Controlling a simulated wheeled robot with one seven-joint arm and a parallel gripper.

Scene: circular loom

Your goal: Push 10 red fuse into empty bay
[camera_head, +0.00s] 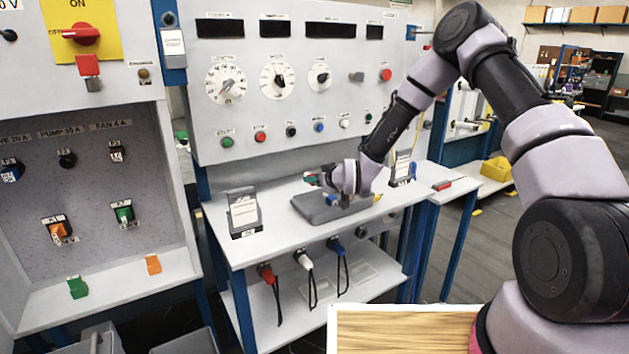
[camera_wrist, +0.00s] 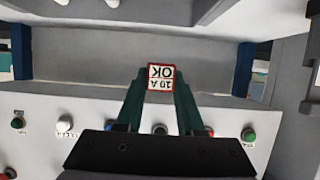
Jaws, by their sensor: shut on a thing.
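My gripper (camera_wrist: 160,84) is shut on a small fuse with a red-edged white face (camera_wrist: 161,77), marked "10 A OK" and upside down in the wrist view. Its green fingers grip the fuse from both sides. In the head view my gripper (camera_head: 315,180) is over the work table, above a grey tray, pointing left; the fuse is too small to make out there. The fuse cabinet (camera_head: 95,195) stands at the left, well apart from my gripper. Its position under "PUMP 10 A" (camera_head: 67,158) shows only a dark round shape, with no coloured fuse visible.
A sign holder (camera_head: 243,212) stands on the table left of the grey tray (camera_head: 312,212). A control panel (camera_head: 290,90) rises behind.

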